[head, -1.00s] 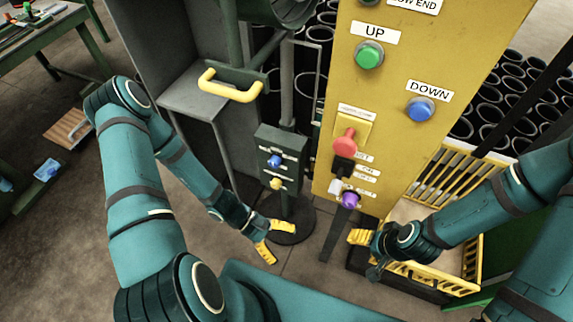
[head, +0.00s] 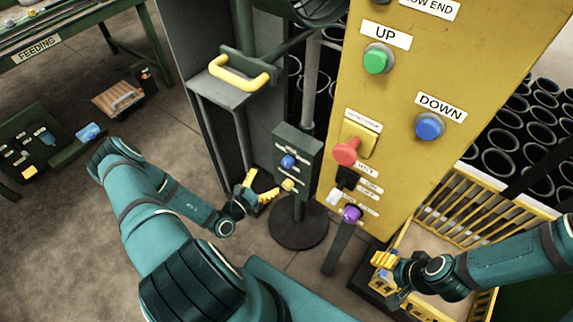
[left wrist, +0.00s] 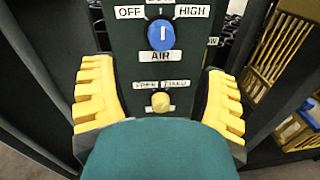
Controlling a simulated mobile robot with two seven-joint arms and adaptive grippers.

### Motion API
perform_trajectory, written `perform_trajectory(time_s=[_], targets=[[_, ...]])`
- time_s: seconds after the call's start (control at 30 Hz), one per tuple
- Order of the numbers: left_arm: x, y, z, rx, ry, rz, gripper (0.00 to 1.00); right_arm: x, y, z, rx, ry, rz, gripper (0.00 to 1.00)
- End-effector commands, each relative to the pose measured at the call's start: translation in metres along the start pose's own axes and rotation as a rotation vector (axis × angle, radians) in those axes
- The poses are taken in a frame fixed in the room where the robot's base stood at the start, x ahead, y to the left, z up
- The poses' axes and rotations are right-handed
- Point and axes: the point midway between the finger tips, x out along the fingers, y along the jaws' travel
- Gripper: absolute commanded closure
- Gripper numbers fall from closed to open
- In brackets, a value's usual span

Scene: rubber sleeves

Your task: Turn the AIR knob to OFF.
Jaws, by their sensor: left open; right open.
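The AIR knob (left wrist: 161,35) is a blue round knob with a white line that stands upright, between the OFF label (left wrist: 130,12) on the left and the HIGH label (left wrist: 192,11) on the right. In the head view the knob (head: 288,161) sits on the dark green control box (head: 311,146). A smaller yellow knob (left wrist: 161,102) is below it. My left gripper (head: 258,188) is open just left of the box, its yellow fingers (left wrist: 160,85) spread on either side of the box in the left wrist view. My right gripper (head: 382,267) is at the yellow crate, away from the box.
The box stands on a post with a round base (head: 298,228). A yellow panel (head: 440,70) with UP and DOWN buttons, a red knob and a purple knob (head: 351,214) stands to the right. A yellow handle (head: 240,75) is above left. A yellow crate (head: 448,220) is at right.

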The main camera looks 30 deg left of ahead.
Motion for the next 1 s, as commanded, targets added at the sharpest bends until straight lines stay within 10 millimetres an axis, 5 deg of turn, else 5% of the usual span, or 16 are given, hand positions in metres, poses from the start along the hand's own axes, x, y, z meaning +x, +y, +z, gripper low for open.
perform_trajectory(time_s=[0.3,0.5,0.93,0.97,1.0], targets=[[0.062,-0.002,-0.001,-0.001,-0.003,-0.003,0.27,0.009,0.004,-0.001,0.0,0.005,0.0,0.26],[0.087,-0.001,0.0,-0.001,-0.002,-0.003,0.27,0.013,0.005,-0.002,0.0,0.007,0.001,0.26],[0.097,-0.001,0.0,-0.002,0.0,-0.003,0.27,0.014,0.005,-0.002,0.0,0.008,0.001,0.26],[0.097,-0.001,0.0,-0.001,0.0,-0.003,0.29,0.014,0.005,-0.002,0.0,0.008,0.001,0.26],[0.097,-0.001,0.0,-0.001,0.0,-0.003,0.43,0.014,0.005,-0.002,0.0,0.008,0.001,0.26]])
